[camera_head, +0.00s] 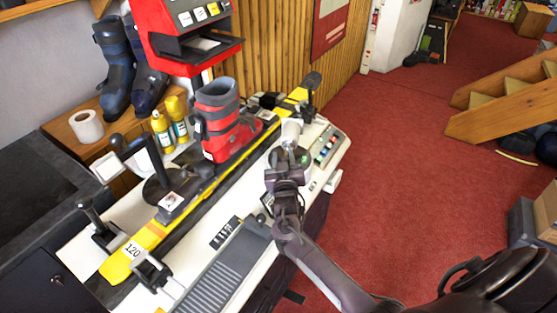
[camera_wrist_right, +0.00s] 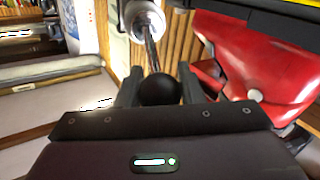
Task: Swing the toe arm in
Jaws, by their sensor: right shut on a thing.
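My right gripper (camera_head: 287,160) reaches over the bench at the toe side of the red boot (camera_head: 222,125). In the right wrist view my gripper (camera_wrist_right: 158,84) is shut on a round black knob (camera_wrist_right: 159,92). A thin metal rod runs from the knob to a pale cylinder (camera_wrist_right: 143,18), which seems to be the toe arm's head. In the head view the pale cylinder (camera_head: 291,131) stands just beyond my gripper, beside the boot's toe; the knob is hidden there. The boot stands upright on a yellow and black ski (camera_head: 140,245). My left gripper is not in view.
The white bench (camera_head: 205,255) carries black clamps (camera_head: 152,272) on the ski and a button panel (camera_head: 327,146) right of my gripper. A red machine (camera_head: 190,30), yellow bottles (camera_head: 162,132) and dark boots (camera_head: 115,65) stand behind. Red carpet lies open to the right.

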